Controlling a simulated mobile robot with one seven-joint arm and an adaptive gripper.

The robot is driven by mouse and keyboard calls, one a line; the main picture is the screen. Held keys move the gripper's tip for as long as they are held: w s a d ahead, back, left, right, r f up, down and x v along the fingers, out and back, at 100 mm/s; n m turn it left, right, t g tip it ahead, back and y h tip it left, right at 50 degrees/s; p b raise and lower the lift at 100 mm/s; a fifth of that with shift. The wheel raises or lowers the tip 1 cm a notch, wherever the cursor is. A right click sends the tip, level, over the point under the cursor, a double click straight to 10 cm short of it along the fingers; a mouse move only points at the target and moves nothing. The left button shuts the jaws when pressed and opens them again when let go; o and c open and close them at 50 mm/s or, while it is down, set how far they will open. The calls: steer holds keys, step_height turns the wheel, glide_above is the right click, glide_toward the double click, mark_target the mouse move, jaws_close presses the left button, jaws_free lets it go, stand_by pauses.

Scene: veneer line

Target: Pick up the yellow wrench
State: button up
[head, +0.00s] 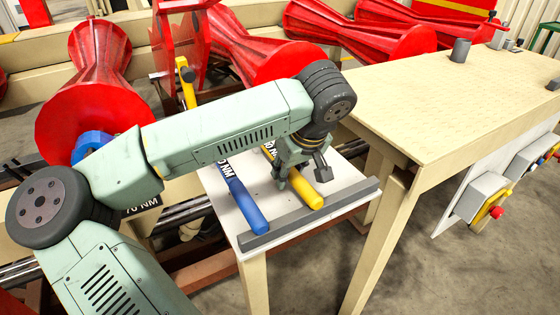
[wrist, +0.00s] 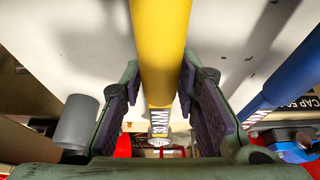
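The yellow wrench (head: 309,193) lies on the small white-topped table, its handle end towards the front. My gripper (head: 301,174) is down over its handle, with one finger on each side. In the wrist view, the yellow handle (wrist: 161,45) runs between the two finger pads of my gripper (wrist: 160,75). A gap shows between the handle and each pad, so the gripper is open around it. The wrench's far end is partly hidden by my arm in the head view. Its white label shows between the fingers in the wrist view.
A blue wrench (head: 246,206) lies left of the yellow one. A grey bar (head: 310,214) runs along the table's front edge. A larger wooden table (head: 440,95) stands close at the right, with a grey cylinder (head: 460,51) on it. Red rollers (head: 90,95) stand behind.

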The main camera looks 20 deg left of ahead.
jaws_close()
stand_by(0.6)
